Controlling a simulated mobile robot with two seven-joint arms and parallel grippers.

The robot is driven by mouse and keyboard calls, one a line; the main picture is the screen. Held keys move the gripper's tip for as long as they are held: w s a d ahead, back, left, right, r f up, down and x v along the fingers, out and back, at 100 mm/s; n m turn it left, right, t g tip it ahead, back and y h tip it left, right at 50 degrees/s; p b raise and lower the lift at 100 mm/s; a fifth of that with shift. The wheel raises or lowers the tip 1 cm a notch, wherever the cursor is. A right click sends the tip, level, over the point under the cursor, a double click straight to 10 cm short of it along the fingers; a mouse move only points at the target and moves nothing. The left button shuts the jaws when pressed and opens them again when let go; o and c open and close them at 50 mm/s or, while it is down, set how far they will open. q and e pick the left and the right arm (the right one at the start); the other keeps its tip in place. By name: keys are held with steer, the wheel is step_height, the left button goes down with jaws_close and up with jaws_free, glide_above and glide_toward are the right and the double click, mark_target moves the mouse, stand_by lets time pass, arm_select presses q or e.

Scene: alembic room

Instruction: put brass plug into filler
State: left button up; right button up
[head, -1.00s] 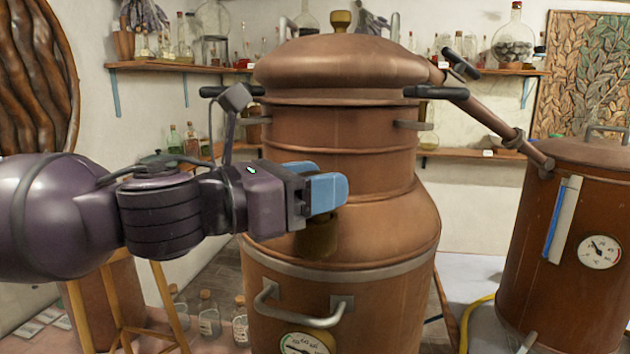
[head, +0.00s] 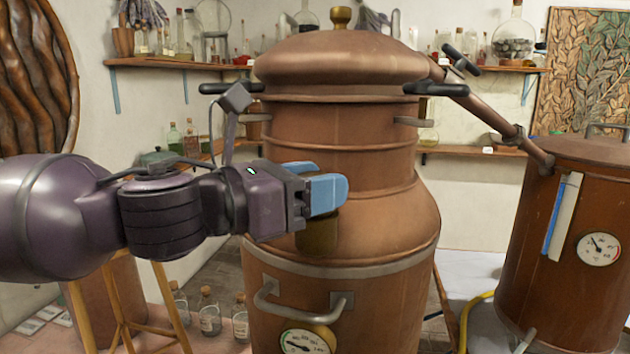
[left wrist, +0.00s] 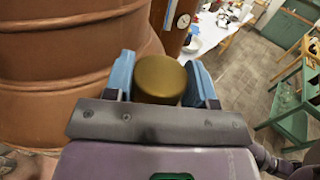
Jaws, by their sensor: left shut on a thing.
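My left gripper (head: 312,190) reaches in from the left in front of the copper still's sloping shoulder, its blue fingers shut on the brass plug. In the left wrist view the round brass top of the plug (left wrist: 160,80) sits between the two blue fingers of my left gripper (left wrist: 164,82). In the head view a dull brass cylinder (head: 318,236) shows just below the fingers, against the shoulder. I cannot tell whether it is the plug's lower part, the filler, or both. The fingers hide the contact. My right gripper is not in view.
The large copper still (head: 350,230) has a handle (head: 300,310) and a gauge (head: 305,341) on its front. A sloping pipe joins it to a second copper vessel (head: 570,270) at the right. A wooden stool (head: 125,310) and several corked bottles stand at lower left.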

arm_select(q)
steer(key=shift+f, duration=0.3)
stand_by(0.8)
steer(key=o, duration=1.1)
steer(key=shift+c, duration=0.2)
